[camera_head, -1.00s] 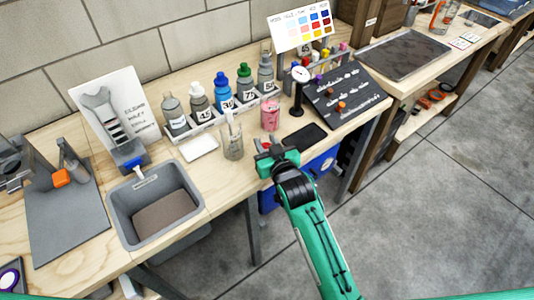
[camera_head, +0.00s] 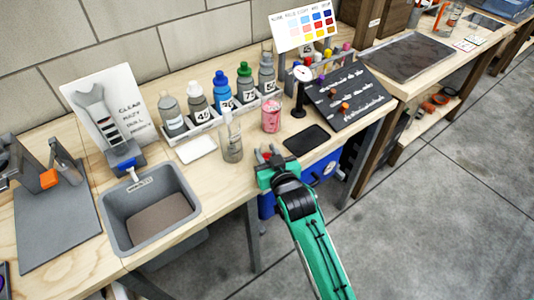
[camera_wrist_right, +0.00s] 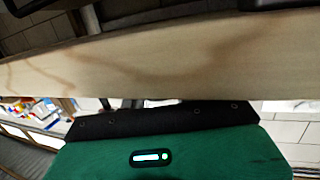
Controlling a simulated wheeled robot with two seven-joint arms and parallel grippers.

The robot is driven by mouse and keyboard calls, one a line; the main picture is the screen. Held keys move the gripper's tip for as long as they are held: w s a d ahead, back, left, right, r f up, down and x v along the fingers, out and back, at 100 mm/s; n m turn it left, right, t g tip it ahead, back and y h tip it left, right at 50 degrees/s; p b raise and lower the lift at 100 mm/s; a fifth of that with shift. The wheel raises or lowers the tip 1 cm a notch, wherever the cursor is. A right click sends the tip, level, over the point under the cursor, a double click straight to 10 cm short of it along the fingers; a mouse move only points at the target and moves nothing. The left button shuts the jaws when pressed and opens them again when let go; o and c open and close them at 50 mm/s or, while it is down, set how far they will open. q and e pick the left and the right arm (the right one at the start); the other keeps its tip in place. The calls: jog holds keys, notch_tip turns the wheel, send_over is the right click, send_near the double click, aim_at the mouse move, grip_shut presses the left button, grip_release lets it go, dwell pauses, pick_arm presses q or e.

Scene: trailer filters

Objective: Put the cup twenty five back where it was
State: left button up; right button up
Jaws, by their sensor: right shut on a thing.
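My right gripper (camera_head: 266,165) is low at the bench's front edge, below the pink cup. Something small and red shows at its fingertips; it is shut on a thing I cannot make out. A row of numbered bottles stands in a white rack (camera_head: 203,129) at the back of the bench; labels such as 45 and 75 show, but I cannot read a twenty five on any cup.
A grey basin (camera_head: 150,210) is set at the left. A white pad (camera_head: 197,148) and a black pad (camera_head: 306,139) lie on the bench. A dial gauge (camera_head: 300,92) and a dark sloped panel (camera_head: 340,97) stand at the right. Bare wood separates the pads at the front.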

jog(key=shift+f, duration=0.15)
jog(key=o, duration=1)
jog(key=shift+o, duration=0.2)
